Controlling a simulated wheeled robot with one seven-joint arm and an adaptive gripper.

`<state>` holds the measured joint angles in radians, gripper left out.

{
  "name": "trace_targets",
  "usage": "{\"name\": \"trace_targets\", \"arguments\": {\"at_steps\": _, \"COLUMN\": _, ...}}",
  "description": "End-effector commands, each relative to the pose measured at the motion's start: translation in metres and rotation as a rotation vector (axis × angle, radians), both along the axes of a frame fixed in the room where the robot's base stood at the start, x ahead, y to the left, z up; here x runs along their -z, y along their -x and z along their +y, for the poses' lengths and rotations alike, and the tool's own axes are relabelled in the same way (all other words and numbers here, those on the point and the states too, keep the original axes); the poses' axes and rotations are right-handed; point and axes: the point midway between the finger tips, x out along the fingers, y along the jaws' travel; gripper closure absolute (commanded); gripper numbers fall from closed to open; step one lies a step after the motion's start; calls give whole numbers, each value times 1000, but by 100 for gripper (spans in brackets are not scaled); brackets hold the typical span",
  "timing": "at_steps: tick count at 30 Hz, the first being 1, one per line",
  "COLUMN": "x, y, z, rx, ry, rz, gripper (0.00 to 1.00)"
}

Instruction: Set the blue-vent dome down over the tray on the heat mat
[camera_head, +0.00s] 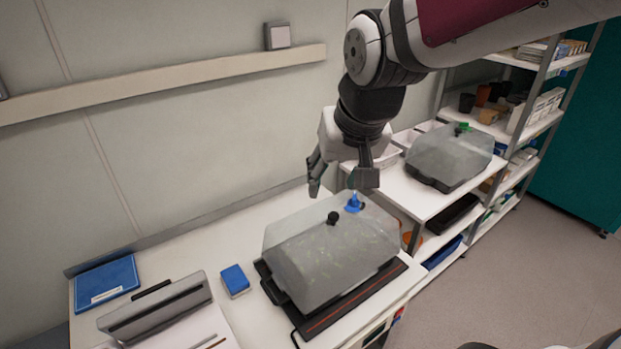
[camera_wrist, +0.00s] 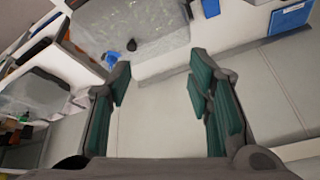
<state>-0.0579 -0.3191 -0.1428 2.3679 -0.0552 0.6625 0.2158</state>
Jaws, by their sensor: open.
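The clear blue-vent dome (camera_head: 325,262) stands over the black tray (camera_head: 274,287) on the dark heat mat (camera_head: 362,297) on the white bench. Its blue vent (camera_head: 353,203) and black knob (camera_head: 333,218) are on top. I cannot tell whether its rim sits flush all round. My gripper (camera_head: 341,181) is open and empty above the dome's far side, apart from the knob. In the wrist view, the dome (camera_wrist: 160,22) with its blue vent (camera_wrist: 110,60) and knob (camera_wrist: 131,44) lies beyond my open fingers (camera_wrist: 160,82).
A second dome with a green vent (camera_head: 462,129) covers a black tray on the bench at the back right. A blue box (camera_head: 235,280), a grey rack (camera_head: 155,310) and a blue folder (camera_head: 105,282) lie left of the mat. Shelves (camera_head: 535,125) stand at the right.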

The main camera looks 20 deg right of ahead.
Motion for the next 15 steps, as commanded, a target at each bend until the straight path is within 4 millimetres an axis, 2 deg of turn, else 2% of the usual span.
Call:
{"name": "trace_targets", "arguments": {"at_steps": 1, "x": -11, "y": 17, "z": 6, "rx": -33, "ry": 5, "rz": -18, "gripper": 53}}
{"name": "trace_targets", "arguments": {"at_steps": 6, "x": -31, "y": 70, "z": 23, "rx": -148, "ry": 43, "rz": -45, "gripper": 53}}
{"name": "trace_targets", "arguments": {"at_steps": 10, "x": -37, "y": 98, "z": 32, "rx": -207, "ry": 72, "rz": -56, "gripper": 53}}
{"name": "trace_targets", "arguments": {"at_steps": 15, "x": -38, "y": 115, "z": 36, "rx": -243, "ry": 93, "rz": -61, "gripper": 53}}
